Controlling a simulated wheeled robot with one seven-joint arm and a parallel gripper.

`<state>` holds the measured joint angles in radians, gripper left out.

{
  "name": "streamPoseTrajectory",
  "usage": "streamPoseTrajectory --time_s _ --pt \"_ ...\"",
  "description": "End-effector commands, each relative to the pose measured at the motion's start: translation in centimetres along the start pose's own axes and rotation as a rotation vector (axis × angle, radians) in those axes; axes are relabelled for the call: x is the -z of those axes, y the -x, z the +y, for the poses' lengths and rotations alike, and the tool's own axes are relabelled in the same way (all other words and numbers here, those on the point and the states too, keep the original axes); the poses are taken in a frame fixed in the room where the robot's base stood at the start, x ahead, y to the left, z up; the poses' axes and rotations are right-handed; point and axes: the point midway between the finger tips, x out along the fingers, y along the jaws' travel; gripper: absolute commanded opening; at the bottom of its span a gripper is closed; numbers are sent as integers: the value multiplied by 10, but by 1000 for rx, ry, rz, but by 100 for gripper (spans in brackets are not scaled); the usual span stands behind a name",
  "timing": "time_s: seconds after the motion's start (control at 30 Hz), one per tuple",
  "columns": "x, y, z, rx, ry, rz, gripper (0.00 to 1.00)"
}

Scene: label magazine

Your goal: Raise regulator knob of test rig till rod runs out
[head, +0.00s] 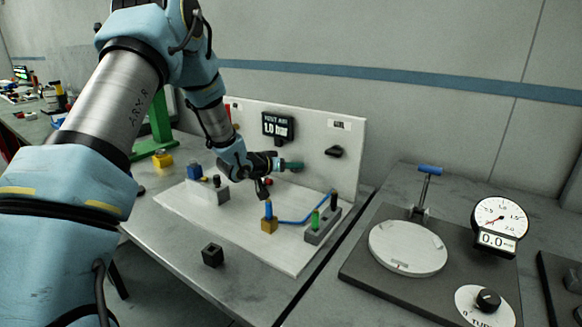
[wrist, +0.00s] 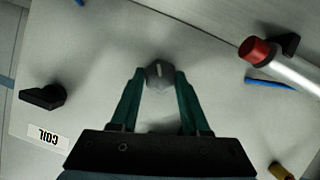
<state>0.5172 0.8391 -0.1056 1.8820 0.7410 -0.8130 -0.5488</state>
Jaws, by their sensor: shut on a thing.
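The test rig has a white upright panel (head: 350,170) on a white base plate. A black display (head: 278,127) on the panel reads "TEST AIR" and 1.0 bar. In the wrist view my gripper (wrist: 160,80) has its teal fingers closed on either side of a round grey knob (wrist: 160,70) with a pale mark. In the head view my gripper (head: 292,165) is at the panel, below the display, and hides the knob. A silver cylinder (wrist: 290,68) with a red end shows at right in the wrist view. I cannot tell whether a rod stands out of it.
A black lever (head: 335,151) is on the panel to the right of my gripper. A blue hose (head: 298,221) runs low in front of it to a block with green and black fittings. A black cube (head: 212,255) lies at the front. A round plate (head: 408,248) and gauge (head: 500,220) stand at right.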

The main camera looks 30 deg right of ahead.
Motion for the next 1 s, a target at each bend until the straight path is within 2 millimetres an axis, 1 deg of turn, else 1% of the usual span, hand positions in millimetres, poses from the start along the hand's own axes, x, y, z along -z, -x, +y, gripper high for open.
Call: streamPoseTrajectory --time_s 0.03,0.07,0.1,0.33,0.47,0.7,1.0 --pt "0 0 0 0 0 0 4" --pt "0 0 0 0 0 0 1" --pt "0 0 0 0 0 0 0" --pt "-2 -1 0 13 -31 2 0" --pt "-5 -3 1 45 -112 2 0" --pt "-3 -2 2 97 -237 3 0" --pt "0 0 3 107 -260 0 0"
